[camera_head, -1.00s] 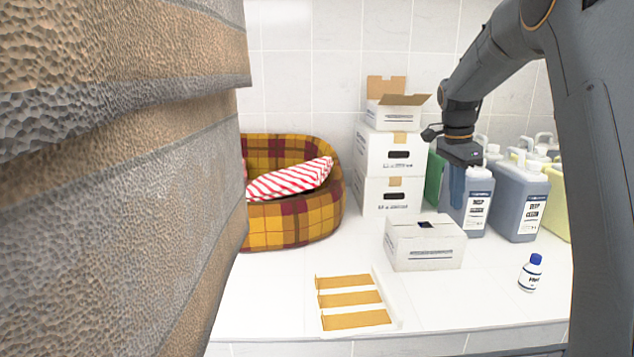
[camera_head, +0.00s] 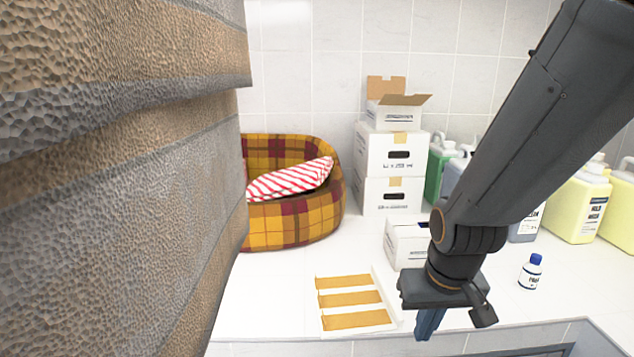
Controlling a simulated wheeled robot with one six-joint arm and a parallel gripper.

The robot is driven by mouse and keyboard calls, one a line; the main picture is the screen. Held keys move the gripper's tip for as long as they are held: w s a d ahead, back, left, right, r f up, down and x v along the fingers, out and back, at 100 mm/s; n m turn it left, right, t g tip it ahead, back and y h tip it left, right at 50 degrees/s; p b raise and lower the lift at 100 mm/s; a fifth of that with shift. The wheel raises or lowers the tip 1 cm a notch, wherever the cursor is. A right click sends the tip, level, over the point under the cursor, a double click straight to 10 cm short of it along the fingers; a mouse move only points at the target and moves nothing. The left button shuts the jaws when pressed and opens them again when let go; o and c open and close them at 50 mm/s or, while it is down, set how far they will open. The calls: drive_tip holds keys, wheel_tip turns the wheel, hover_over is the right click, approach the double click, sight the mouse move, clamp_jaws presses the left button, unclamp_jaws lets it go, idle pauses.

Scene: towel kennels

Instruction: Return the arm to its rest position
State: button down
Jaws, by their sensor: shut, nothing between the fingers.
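My arm comes in from the upper right and reaches down to the front of the white counter. My gripper (camera_head: 428,326) points downward near the counter's front edge, just right of the white tray with tan strips. Its narrow blue fingers are together, and nothing shows between them. My arm hides part of the small white box and some of the jugs behind it.
A tray (camera_head: 394,320) lies at the counter's front. A plaid pet bed (camera_head: 295,222) holds a red-striped cushion (camera_head: 290,180). Stacked boxes (camera_head: 390,150), a small box (camera_head: 405,246), yellow jugs (camera_head: 575,208) and a small bottle (camera_head: 531,272) stand around. A rough pillar fills the left.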

wheel_tip(320, 180, down, 8)
drive_tip(key=g+b, duration=0.1)
drive_tip(key=b, duration=0.6)
drive_tip(key=shift+f, duration=0.2)
